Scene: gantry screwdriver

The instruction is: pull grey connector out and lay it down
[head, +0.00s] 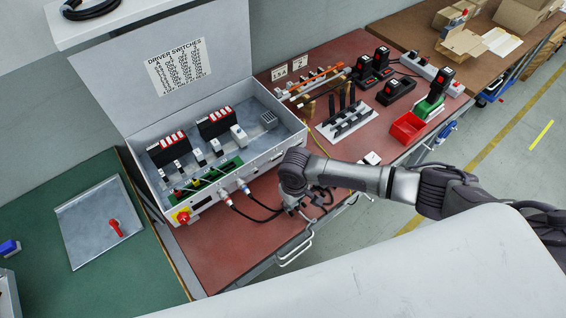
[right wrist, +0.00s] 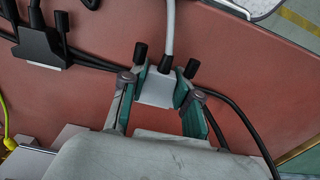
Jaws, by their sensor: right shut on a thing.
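My right gripper (head: 303,206) reaches in over the bench beside the right front corner of the open control box (head: 232,182). In the right wrist view its two green-padded fingers (right wrist: 158,88) are shut on the sides of the light grey connector (right wrist: 155,93). A thick grey cable leaves the connector upward in that view, with black thumbscrews beside it. The red bench top shows around the connector. In the head view the gripper and arm largely hide the connector. Its mating end is hidden, so I cannot tell whether it touches anything. My left gripper is not in view.
A dark connector (right wrist: 38,45) with black cables lies left of the gripper in the wrist view. Two cabled plugs (head: 225,199) sit in the box front. Red bench top (head: 220,255) is clear in front.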

